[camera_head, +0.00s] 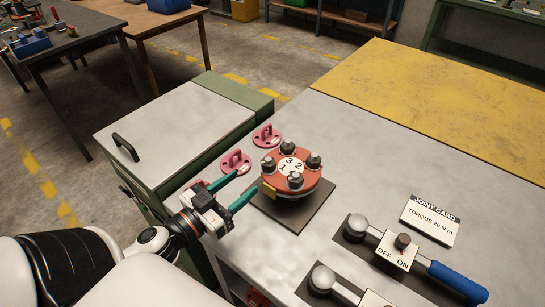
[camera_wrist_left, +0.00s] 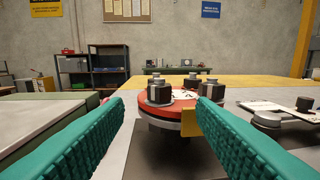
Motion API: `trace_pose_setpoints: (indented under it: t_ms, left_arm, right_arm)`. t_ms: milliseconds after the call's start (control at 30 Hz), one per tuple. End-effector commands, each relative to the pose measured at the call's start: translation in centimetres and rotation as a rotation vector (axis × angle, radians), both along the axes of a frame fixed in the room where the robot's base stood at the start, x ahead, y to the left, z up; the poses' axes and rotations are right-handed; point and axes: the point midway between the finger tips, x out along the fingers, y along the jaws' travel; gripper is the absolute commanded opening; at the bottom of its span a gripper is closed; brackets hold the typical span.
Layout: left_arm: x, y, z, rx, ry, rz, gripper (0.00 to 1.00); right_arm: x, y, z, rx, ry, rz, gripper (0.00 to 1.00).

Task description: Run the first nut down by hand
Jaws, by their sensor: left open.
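The flanged spool has a red-orange flange (camera_head: 310,182) with a white disc (camera_head: 291,167) numbered 1 to 4, on a dark square plate (camera_head: 315,212). Several dark hex nuts stand around the disc: one at the left (camera_head: 268,164), one at the front (camera_head: 295,181), one at the right (camera_head: 313,160) and one at the back (camera_head: 289,148). My left gripper (camera_head: 247,180) is open and empty, its green fingers pointing at the spool from the left, short of the nuts. In the left wrist view a nut (camera_wrist_left: 159,93) shows between the fingers, beyond their tips. My right gripper is not in view.
A yellow tag (camera_head: 269,190) hangs at the flange's near-left edge. Pink brackets (camera_head: 236,161) stand behind the gripper. To the right lie a joint card (camera_head: 430,219), an OFF/ON box (camera_head: 397,252) and a blue-handled tool (camera_head: 455,281). The yellow bench top (camera_head: 440,100) behind is clear.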

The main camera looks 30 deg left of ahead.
Motion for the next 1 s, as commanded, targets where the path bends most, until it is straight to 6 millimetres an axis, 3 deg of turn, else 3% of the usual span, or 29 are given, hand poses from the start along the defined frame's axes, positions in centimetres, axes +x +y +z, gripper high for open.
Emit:
trace_pose_setpoints:
  t_ms: [200, 500, 700, 1000]
  left_arm:
    - [4.0, -0.7, 0.4, 0.003, -0.004, -0.003, 0.51]
    - [8.3, -1.4, 0.3, 0.001, -0.002, 0.0, 0.51]
    - [9.6, -1.6, 0.1, 0.002, 0.0, 0.0, 0.51]
    - [9.8, -1.6, 0.0, 0.001, 0.001, 0.001, 0.51]
  right_arm:
    - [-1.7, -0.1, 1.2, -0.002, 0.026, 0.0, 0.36]
    - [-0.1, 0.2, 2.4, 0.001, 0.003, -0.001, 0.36]
    - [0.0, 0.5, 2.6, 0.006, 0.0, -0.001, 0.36]
    - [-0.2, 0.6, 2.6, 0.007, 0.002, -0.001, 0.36]
